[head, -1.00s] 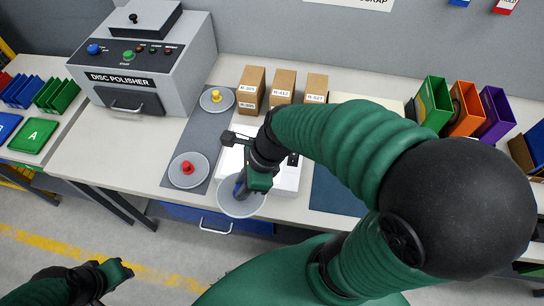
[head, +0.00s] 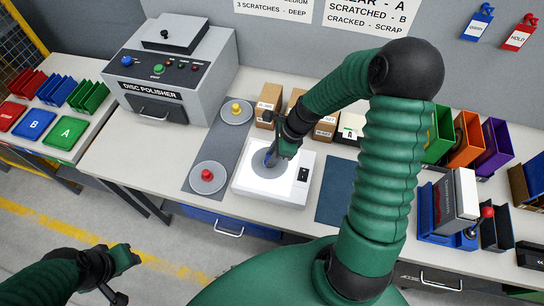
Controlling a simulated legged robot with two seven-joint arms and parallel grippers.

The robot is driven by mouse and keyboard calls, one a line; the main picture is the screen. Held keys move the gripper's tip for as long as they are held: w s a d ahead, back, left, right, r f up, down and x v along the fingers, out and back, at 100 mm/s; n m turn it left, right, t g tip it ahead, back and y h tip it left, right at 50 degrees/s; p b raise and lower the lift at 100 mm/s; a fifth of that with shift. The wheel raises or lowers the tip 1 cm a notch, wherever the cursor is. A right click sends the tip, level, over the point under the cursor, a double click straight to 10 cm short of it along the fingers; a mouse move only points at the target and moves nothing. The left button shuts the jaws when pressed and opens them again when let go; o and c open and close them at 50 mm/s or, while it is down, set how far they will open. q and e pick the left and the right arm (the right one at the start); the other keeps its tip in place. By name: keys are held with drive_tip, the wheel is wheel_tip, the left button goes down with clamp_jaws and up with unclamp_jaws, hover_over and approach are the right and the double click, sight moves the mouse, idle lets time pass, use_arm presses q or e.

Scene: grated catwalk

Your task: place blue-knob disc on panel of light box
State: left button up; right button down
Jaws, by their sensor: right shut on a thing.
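The light box (head: 252,188) is a white box with a bright panel on top and a dark switch at its right. The grey blue-knob disc (head: 259,176) is over the lit panel, towards its back left. I cannot tell whether the disc touches the panel. My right gripper (head: 271,158) is shut on the disc's blue knob, which is mostly hidden by the fingers. My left gripper (head: 130,259) is low at the left, away from the bench, and its jaw opening is unclear.
A grey mat (head: 195,182) left of the light box holds a red-knob disc (head: 207,178) and a yellow-knob disc (head: 236,111). Small cardboard boxes (head: 268,103) stand close behind. The disc polisher (head: 172,75) is back left. A dark blue mat (head: 337,188) lies right of the light box.

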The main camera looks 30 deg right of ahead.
drive_tip(key=shift+f, duration=0.95)
drive_tip(key=shift+f, duration=0.1)
drive_tip(key=c, duration=1.2)
unclamp_jaws()
drive_tip(key=shift+c, duration=0.2)
drive_tip(key=v, duration=1.2)
drive_tip(key=s+a+f+n+h, duration=0.1)
drive_tip(key=s+a+n, duration=0.2)
drive_tip(key=n, duration=0.9)
drive_tip(key=s+a+f+n+h, duration=0.1)
drive_tip(key=s+a+n+h, duration=0.1)
drive_tip(key=a+n, duration=0.6)
drive_tip(key=s+n, duration=0.1)
drive_tip(key=n, duration=0.3)
drive_tip(key=shift+s+a+n+h, duration=0.15)
drive_tip(key=shift+a+n+h, duration=0.15)
drive_tip(key=shift+n, duration=0.1)
